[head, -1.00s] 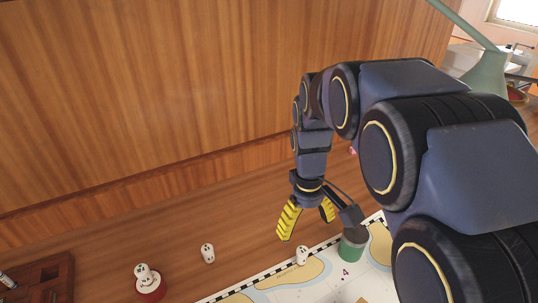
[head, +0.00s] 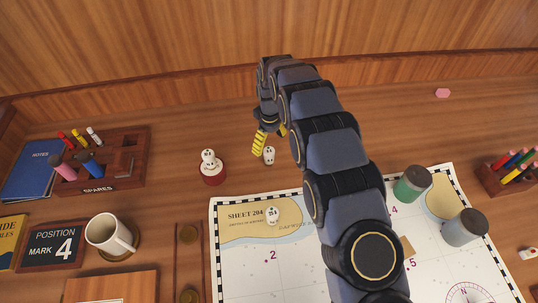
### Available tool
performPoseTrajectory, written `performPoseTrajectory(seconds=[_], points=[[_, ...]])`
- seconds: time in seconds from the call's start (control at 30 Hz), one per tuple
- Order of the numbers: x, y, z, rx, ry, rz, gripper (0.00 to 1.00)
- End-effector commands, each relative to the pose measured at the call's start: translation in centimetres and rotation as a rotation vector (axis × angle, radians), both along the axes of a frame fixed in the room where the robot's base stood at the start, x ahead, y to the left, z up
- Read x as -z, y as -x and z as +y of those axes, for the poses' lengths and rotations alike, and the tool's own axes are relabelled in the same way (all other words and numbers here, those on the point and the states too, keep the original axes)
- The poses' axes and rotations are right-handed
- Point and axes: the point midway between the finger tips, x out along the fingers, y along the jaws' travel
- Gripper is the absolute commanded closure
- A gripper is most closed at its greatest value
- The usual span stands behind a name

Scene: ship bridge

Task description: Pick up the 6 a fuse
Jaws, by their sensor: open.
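Three small white fuses with dark markings are in the head view. One fuse (head: 269,156) stands on the wooden desk right by my gripper. One fuse (head: 208,158) sits on a round red-sided holder (head: 213,178) to the left. One fuse (head: 272,215) is on the chart (head: 240,255). Their ratings are too small to read, so I cannot tell which is the 6 A one. My gripper (head: 271,139) has yellow ribbed fingers, spread apart and pointing down. It appears just behind or above the desk fuse, and I see nothing held. The arm partly covers the chart.
A SPARES rack (head: 98,187) with coloured cylinders stands at left. A mug (head: 108,233) and a position sign (head: 53,245) are at front left. A green jar (head: 412,184) and a grey jar (head: 464,228) stand at right. A wooden panel rises behind. Desk between rack and holder is clear.

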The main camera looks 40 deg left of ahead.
Motion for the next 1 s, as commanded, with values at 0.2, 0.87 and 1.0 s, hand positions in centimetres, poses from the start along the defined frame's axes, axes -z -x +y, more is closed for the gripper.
performPoseTrajectory(seconds=[0.2, 0.87, 1.0], points=[[2.5, -0.1, 0.3, 0.001, 0.002, 0.002, 0.31], [5.0, -0.1, 0.3, 0.002, 0.001, 0.0, 0.99], [5.0, -0.1, 0.3, 0.002, 0.001, 0.0, 1.0]])
